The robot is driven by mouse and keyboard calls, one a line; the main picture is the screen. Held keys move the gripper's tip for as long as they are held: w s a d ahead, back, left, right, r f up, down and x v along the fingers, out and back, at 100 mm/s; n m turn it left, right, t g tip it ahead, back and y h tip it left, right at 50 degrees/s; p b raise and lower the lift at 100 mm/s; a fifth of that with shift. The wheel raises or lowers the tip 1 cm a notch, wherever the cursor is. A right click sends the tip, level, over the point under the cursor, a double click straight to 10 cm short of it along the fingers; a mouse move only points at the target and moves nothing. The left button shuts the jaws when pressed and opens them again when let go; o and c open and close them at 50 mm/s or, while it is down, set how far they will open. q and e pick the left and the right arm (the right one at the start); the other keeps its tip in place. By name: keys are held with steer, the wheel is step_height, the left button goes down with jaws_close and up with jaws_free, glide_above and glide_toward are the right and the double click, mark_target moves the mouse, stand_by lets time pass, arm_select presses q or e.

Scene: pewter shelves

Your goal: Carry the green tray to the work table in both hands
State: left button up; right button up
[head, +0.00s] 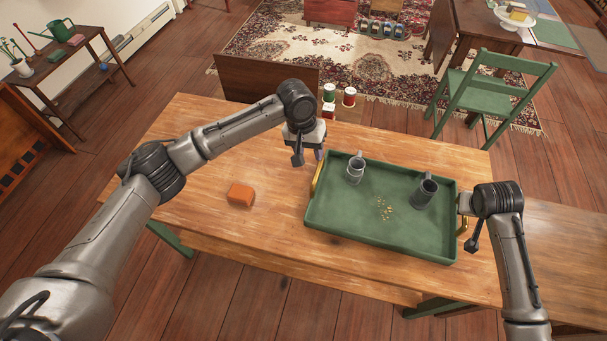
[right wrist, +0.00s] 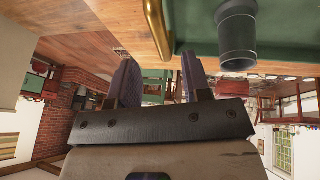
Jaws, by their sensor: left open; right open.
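The green tray (head: 345,212) lies flat on a wooden table, with a brass handle at each short end. Two grey mugs, one (head: 355,169) near the far left and one (head: 425,192) at the right, stand on it beside yellowish crumbs (head: 384,208). My left gripper (head: 308,156) is open just above and beyond the left handle (head: 318,178), apart from it. My right gripper (head: 468,228) is at the tray's right end by the right handle (head: 463,226). In the right wrist view its open jaws (right wrist: 160,82) are empty, with the handle (right wrist: 157,28) above them in the picture.
An orange block (head: 240,194) lies on the table (head: 200,150) left of the tray. Several small cans (head: 349,97) stand beyond the far edge. A green chair (head: 490,90) is at the back right. A side table (head: 75,58) stands at the far left.

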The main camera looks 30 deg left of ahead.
steer(key=shift+v, duration=2.65)
